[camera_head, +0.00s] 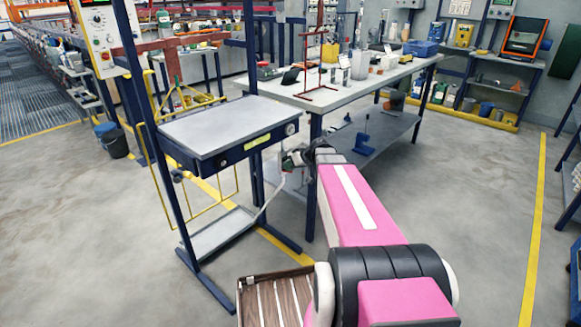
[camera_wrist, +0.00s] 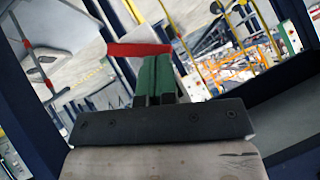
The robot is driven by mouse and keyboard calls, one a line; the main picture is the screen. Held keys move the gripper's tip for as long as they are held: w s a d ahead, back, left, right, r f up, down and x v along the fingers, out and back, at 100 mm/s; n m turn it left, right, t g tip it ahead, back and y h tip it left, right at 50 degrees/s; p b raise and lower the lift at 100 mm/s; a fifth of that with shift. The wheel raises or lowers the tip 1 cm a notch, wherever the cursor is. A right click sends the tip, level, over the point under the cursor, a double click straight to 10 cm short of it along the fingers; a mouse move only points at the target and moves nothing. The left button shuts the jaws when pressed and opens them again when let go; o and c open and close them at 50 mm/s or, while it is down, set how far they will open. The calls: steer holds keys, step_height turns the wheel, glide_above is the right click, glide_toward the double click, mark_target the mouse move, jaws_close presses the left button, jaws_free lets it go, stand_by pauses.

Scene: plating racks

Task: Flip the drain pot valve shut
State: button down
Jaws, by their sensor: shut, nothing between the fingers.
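My gripper (camera_head: 289,160) is at the right side of the small grey-topped workstand, by a pale curved pipe or hose (camera_head: 273,193). In the wrist view its green fingers (camera_wrist: 158,66) are closed together with nothing between them. A flat red bar (camera_wrist: 128,49), which looks like a valve lever, lies just beyond the fingertips, sticking out to their left. I cannot tell whether the fingers touch it. The valve body is hidden behind the fingers, and in the head view I cannot make out the valve.
The workstand (camera_head: 225,124) has dark blue legs and a lower shelf (camera_head: 216,232). A long white table (camera_head: 345,92) with bottles and a red stand is behind my arm. A dark bucket (camera_head: 116,145) stands at left. Open floor lies at right.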

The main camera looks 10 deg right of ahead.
steer(key=shift+s+a+f+n+t+h, duration=0.1)
steer(key=shift+s+a+n+t+h, duration=0.2)
steer(key=shift+h, duration=0.25)
steer(key=shift+s+a+f+n+t+h, duration=0.15)
steer(key=shift+n+t+h, duration=0.2)
steer(key=shift+h, duration=0.2)
steer(key=shift+w+r, duration=0.15)
steer(key=shift+r, duration=0.75)
